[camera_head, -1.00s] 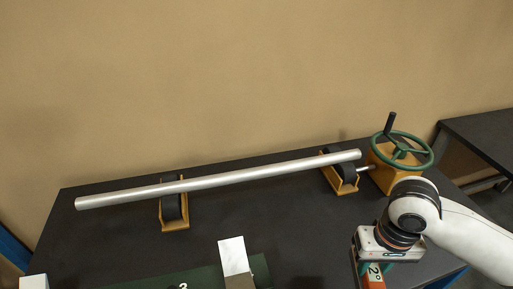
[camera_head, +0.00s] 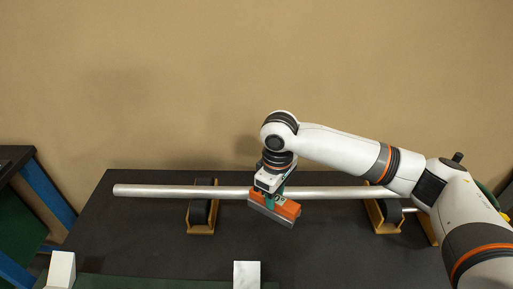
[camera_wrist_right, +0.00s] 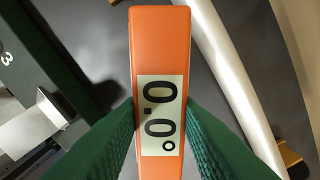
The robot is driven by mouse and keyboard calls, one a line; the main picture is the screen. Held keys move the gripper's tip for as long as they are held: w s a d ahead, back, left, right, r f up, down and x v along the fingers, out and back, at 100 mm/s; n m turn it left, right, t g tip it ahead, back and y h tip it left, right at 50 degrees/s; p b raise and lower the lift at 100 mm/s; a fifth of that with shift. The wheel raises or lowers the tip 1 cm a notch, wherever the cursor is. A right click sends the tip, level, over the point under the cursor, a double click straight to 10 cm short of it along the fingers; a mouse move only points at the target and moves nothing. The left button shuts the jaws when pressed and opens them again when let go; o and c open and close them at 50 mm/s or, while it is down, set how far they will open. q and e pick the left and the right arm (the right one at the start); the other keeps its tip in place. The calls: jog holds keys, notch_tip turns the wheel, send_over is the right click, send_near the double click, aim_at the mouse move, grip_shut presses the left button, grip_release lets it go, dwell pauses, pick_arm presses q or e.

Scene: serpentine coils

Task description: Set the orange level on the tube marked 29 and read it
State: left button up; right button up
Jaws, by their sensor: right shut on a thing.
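The orange level (camera_head: 288,209) is held by my right gripper (camera_head: 276,192), which is shut on it. In the wrist view the level (camera_wrist_right: 160,40) lies between the green fingers and its display reads 0.0°. A long silver tube (camera_head: 150,190) lies across two roller stands. The level is at the near side of the tube's middle, turned at an angle to it. In the wrist view the tube (camera_wrist_right: 226,62) runs to the right of the level, with a gap in the picture. I see no 29 on the tube. My left gripper is not in view.
The roller stands (camera_head: 201,226) and (camera_head: 384,224) stand on the dark table (camera_head: 130,240). A green handwheel (camera_head: 487,195) is mostly behind my right arm. White blocks (camera_head: 247,274) and (camera_head: 61,270) are at the front. A green strip marked 3 (camera_wrist_right: 32,55) lies left of the level.

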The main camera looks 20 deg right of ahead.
jog(key=w+r+n+p, duration=0.2)
jog(key=w+r+n, duration=0.2)
jog(key=w+n, duration=0.45)
jog(key=shift+m, duration=0.85)
jog(key=f+b, duration=0.2)
jog(key=b, duration=0.1)
jog(key=w+f+b, duration=0.1)
jog(key=f+b, duration=0.1)
jog(key=b, duration=0.1)
jog(key=shift+f, duration=0.2)
jog(key=shift+r, duration=0.1)
jog(key=shift+p, duration=0.6)
jog(key=shift+f, duration=0.3)
jog(key=shift+f, duration=0.9)
